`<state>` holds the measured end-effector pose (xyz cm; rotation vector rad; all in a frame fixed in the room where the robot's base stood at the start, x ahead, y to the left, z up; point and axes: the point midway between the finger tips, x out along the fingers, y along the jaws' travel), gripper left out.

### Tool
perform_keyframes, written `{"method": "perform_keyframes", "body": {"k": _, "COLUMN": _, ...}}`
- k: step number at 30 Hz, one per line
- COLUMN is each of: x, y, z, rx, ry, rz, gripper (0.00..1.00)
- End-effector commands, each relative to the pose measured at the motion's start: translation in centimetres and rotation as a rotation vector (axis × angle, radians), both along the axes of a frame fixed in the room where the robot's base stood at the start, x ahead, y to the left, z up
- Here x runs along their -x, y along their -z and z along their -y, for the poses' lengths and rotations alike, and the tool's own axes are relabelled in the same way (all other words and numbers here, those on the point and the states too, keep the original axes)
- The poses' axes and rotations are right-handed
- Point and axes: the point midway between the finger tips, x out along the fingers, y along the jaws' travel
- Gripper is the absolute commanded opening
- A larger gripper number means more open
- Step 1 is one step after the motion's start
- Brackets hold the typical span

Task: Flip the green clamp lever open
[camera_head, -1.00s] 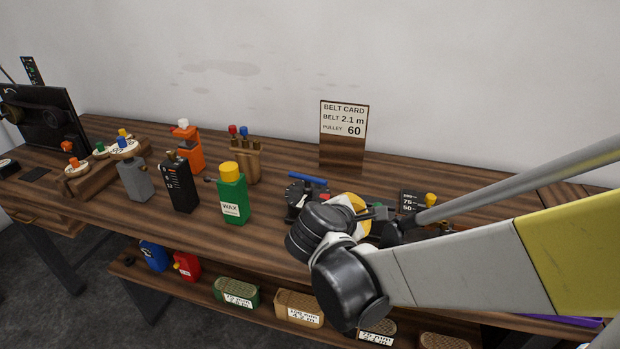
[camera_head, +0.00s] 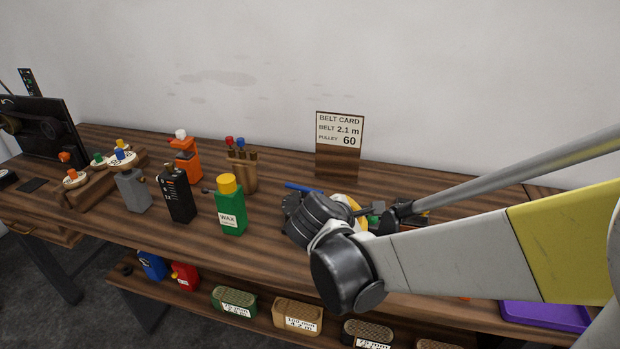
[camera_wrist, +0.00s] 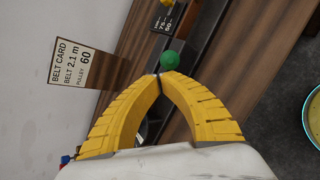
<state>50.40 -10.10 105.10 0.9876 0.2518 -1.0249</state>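The green clamp lever's round green knob (camera_wrist: 169,60) shows in the wrist view, just beyond my fingertips. Its dark arm or base below is mostly hidden. My gripper (camera_wrist: 163,76) has two yellow fingers whose tips meet or nearly meet; they look shut with nothing clearly between them. The tips are right at the near side of the knob; I cannot tell whether they touch it. In the head view a small green patch (camera_head: 378,207) shows beside my wrist, and my gripper is mostly hidden behind my own arm.
The belt card (camera_head: 339,145) stands at the back of the bench. A green wax bottle (camera_head: 231,212), a black device (camera_head: 177,194) and a grey bottle (camera_head: 133,191) stand left of my arm. A blue-handled part (camera_head: 303,187) is close behind my wrist. A purple tray (camera_head: 545,316) is lower right.

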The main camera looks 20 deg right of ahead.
Motion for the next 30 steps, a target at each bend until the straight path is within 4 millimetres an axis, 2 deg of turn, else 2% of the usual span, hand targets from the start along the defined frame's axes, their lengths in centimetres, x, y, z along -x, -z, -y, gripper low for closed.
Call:
{"method": "perform_keyframes", "body": {"k": 16, "x": -1.1, "y": -1.6, "z": 0.8, "rx": -0.080, "ry": 0.003, "rz": -0.117, "gripper": 0.00}}
{"method": "perform_keyframes", "body": {"k": 30, "x": -4.0, "y": -3.4, "z": 2.8, "rx": -0.266, "ry": 0.003, "rz": -0.391, "gripper": 0.00}}
